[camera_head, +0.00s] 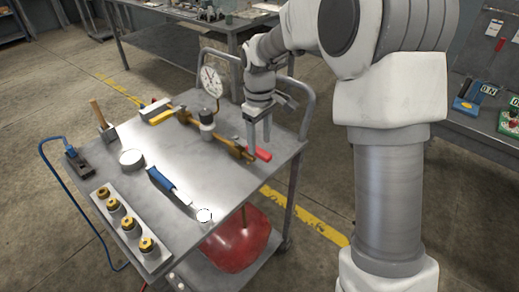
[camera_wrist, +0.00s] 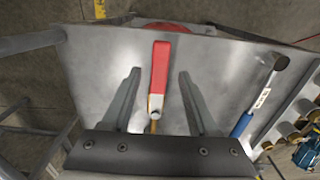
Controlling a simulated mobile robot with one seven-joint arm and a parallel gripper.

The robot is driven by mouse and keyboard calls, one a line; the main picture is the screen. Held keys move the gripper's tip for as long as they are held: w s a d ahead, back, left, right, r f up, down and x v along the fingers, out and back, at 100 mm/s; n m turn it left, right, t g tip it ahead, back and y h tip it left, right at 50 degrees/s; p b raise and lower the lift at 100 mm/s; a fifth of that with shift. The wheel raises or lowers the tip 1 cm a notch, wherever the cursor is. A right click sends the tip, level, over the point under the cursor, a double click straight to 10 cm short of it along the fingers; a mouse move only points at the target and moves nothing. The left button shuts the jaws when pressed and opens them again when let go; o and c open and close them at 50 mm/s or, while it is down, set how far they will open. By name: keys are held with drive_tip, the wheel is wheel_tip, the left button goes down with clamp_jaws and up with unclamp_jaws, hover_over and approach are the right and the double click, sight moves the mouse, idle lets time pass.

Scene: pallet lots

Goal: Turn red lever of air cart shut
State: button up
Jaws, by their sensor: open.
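The red lever (camera_head: 262,154) sits at the right end of the brass pipe (camera_head: 226,146) on the metal cart top (camera_head: 165,203). In the wrist view the red lever (camera_wrist: 160,70) points away from the gripper, between the two fingers. It has a pale metal root near a brass part (camera_wrist: 156,118). My gripper (camera_head: 259,147) is above the lever end of the pipe with its fingers pointing down. The fingers (camera_wrist: 158,92) are open, one on each side of the lever with gaps. A dial gauge (camera_head: 211,81) stands on the pipe.
A blue-handled wrench (camera_head: 165,183), a white ring (camera_head: 131,159), a hammer (camera_head: 104,124) and a strip of brass fittings (camera_head: 128,229) lie on the cart. The cart's rail (camera_head: 302,99) rises behind my gripper. A red tank (camera_head: 236,240) is below the top.

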drive_tip(key=shift+f, duration=1.3)
clamp_jaws()
idle(0.5)
